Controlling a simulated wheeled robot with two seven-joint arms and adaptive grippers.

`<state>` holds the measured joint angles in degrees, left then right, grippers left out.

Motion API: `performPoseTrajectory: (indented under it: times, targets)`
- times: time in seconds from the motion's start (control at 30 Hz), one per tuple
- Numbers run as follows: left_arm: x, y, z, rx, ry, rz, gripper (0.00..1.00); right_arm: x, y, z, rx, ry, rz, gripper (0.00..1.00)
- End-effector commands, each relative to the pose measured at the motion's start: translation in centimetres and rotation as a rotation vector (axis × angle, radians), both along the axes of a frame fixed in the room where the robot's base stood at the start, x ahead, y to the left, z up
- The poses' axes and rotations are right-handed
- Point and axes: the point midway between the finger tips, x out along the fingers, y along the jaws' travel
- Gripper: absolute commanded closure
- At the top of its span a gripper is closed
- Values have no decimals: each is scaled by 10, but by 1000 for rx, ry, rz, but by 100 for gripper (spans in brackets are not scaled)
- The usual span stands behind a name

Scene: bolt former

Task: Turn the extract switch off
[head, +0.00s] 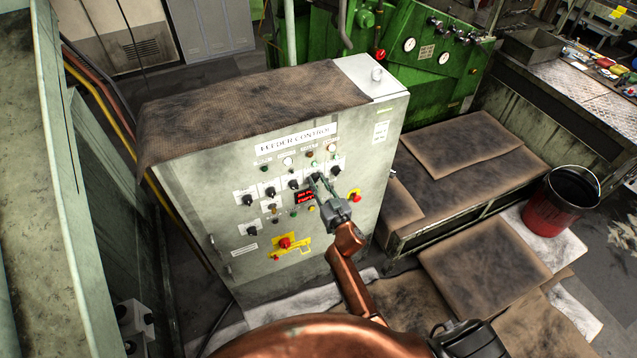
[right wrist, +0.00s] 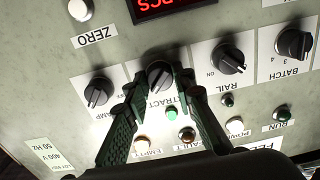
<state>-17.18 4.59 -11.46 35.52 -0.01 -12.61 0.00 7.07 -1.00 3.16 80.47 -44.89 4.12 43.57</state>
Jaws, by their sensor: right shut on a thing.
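The grey feeder control cabinet (head: 225,190) stands in the middle of the head view, its front panel full of dark knobs, lamps and labels. The extract switch (right wrist: 158,74) is a round black knob above a partly covered label ending in "TRACT" in the right wrist view. My right gripper (head: 317,180) reaches the panel from the lower right. In the right wrist view its two green fingers (right wrist: 157,86) are closed around the sides of this knob. The fingers cover parts of the label, and the knob's exact setting is hard to read. My left gripper is not in view.
The rail knob (right wrist: 228,57) sits close right of the extract switch, with the batch knob (right wrist: 293,44) beyond. Another black knob (right wrist: 98,92) is close on the left. An emergency stop (head: 285,243) is lower on the panel. A red bucket (head: 551,216) stands at right.

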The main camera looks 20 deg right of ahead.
Motion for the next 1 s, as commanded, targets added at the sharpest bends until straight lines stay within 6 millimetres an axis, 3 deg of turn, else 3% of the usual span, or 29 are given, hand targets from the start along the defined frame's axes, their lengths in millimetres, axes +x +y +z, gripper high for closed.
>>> performPoseTrajectory:
  times: [0.47,1.0]
  targets:
    - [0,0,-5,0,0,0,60,0,0,-2,-107,-3,0,100]
    - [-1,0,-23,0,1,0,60,0,0,-2,-586,-19,0,100]
